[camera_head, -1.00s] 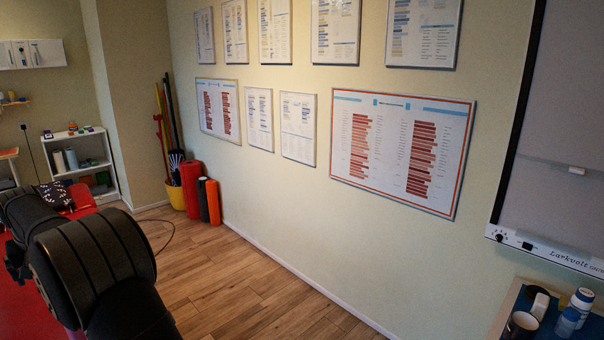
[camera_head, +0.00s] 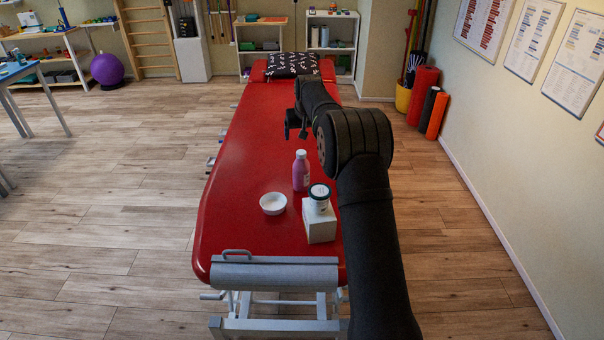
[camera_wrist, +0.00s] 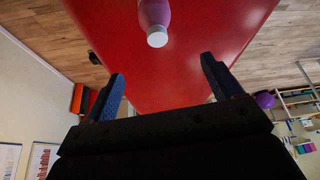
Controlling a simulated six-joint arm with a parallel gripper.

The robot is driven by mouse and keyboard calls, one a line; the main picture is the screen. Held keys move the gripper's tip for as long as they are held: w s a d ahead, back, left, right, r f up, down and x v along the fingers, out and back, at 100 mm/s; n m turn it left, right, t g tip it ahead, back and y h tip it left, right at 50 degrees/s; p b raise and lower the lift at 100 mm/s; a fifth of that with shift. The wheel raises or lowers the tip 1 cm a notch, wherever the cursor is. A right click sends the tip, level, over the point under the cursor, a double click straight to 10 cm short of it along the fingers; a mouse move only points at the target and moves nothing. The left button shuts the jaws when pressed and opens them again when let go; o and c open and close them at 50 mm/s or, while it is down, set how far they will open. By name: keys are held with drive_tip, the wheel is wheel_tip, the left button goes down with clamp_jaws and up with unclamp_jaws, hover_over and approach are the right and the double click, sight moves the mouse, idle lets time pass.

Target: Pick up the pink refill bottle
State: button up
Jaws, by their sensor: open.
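The pink refill bottle (camera_head: 301,172) has a pale cap and stands upright on the red treatment table (camera_head: 242,190). In the wrist view the bottle (camera_wrist: 154,14) shows at the top centre, cut off by the frame edge, with its white cap toward me. My gripper (camera_head: 296,124) is above the table, behind the bottle in the head view. In the wrist view its two fingers (camera_wrist: 162,90) are spread wide with nothing between them. The bottle lies beyond the fingertips, apart from them.
A white bowl (camera_head: 273,203) stands left of the bottle. A white box (camera_head: 318,222) with a dark-lidded jar (camera_head: 319,197) on it stands close in front of the bottle, at its right. A patterned pillow (camera_head: 291,65) lies at the far end. The table's left side is clear.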

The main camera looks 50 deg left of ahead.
sight(301, 159)
drive_tip(key=x, duration=1.1)
drive_tip(key=shift+w+f, duration=0.1)
drive_tip(key=shift+f, duration=0.1)
drive_tip(key=x, duration=0.4)
drive_tip(key=shift+w+d+f, duration=0.1)
drive_tip(key=shift+d, duration=0.25)
drive_tip(key=shift+w+a+f, duration=0.1)
drive_tip(key=shift+a+f, duration=0.1)
drive_tip(key=shift+f, duration=0.35)
clamp_jaws()
